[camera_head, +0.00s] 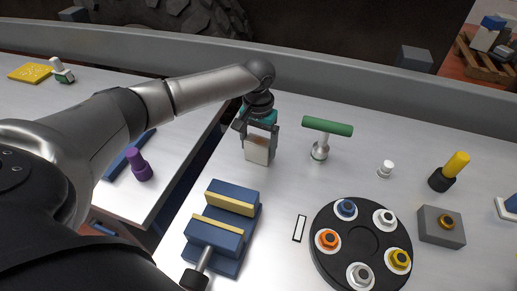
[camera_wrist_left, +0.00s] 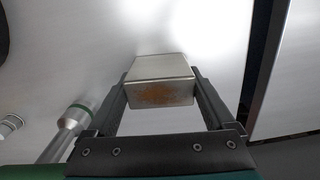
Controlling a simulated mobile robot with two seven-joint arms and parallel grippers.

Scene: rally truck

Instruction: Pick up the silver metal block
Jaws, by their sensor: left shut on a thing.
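The silver metal block (camera_head: 257,151) is at the upper middle of the workbench in the head view, with a rusty brown patch on one face. It also shows in the left wrist view (camera_wrist_left: 160,90). My left gripper (camera_head: 259,141) reaches down from above and is shut on the block, with one finger on each side of it. In the left wrist view the two fingers (camera_wrist_left: 161,95) press against its sides. Whether the block touches the bench cannot be told. My right gripper is not in view.
A green-handled tool (camera_head: 327,127) stands close to the right of the block. A blue vise (camera_head: 222,226) is in front. A round black tray (camera_head: 361,243) with coloured pieces lies at right front. A gap separates this bench from the left table (camera_head: 150,195) holding a purple object (camera_head: 139,166).

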